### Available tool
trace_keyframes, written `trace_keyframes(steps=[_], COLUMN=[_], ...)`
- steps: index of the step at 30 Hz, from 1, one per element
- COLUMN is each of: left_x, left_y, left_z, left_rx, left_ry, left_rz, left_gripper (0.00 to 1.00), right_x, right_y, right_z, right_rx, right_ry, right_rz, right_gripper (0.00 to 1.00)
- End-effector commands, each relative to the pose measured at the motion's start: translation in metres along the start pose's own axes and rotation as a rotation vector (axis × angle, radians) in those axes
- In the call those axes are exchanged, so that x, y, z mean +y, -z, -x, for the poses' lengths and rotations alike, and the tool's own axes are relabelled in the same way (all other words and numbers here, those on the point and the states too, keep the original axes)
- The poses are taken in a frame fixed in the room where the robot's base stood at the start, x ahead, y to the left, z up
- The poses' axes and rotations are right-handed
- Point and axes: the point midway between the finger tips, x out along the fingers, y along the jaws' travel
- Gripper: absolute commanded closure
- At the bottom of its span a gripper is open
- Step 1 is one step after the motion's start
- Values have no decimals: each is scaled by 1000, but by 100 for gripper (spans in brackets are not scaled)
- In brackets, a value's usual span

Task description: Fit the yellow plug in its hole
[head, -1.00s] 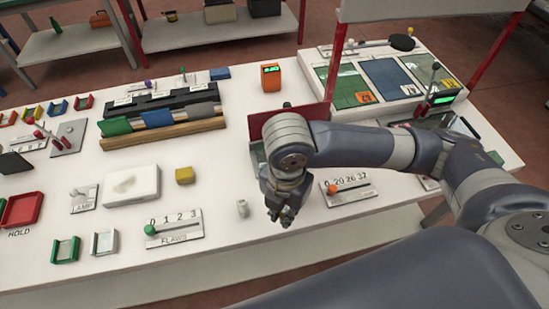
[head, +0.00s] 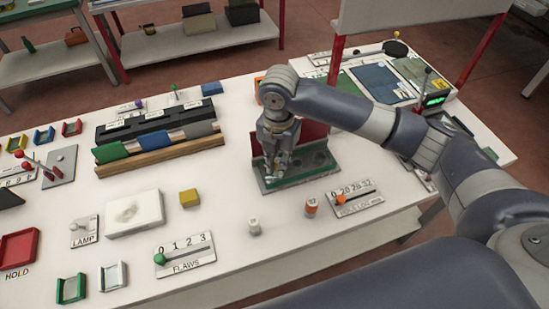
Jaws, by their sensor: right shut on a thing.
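My right gripper (head: 275,172) points down over the left part of the green hole plate (head: 318,165), which has a row of dark round holes and a red upright panel (head: 313,134) behind it. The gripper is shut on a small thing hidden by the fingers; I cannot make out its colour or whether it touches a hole. An orange plug (head: 311,206) and a grey-white plug (head: 254,227) stand upright on the white table in front of the plate. My left gripper is not in view.
A yellow block (head: 189,198) and a white pad (head: 132,214) lie to the left. Slider panels labelled FLAWS (head: 186,256) and a numbered one (head: 354,200) sit near the front edge. The table between the yellow block and the plate is clear.

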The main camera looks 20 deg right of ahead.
Motion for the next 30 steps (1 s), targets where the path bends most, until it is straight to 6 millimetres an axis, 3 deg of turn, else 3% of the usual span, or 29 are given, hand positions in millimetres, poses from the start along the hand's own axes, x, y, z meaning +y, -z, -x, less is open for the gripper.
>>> trace_keyframes(steps=[5, 10, 18, 29, 30], left_x=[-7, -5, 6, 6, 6], left_y=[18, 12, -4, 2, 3], left_z=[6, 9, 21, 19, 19], left_rx=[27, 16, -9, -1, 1], left_ry=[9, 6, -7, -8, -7], left_rz=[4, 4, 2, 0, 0], left_gripper=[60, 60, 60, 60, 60], right_x=[16, 20, 20, 20, 20], right_y=[-17, -22, -22, -22, -22], right_z=[-1, -6, -36, -41, -42], right_rx=[1, 1, 0, 0, 0], right_ry=[0, 2, 1, 1, 1], right_rz=[-1, 1, 1, 0, 0], right_gripper=[100, 100, 100, 100, 82])
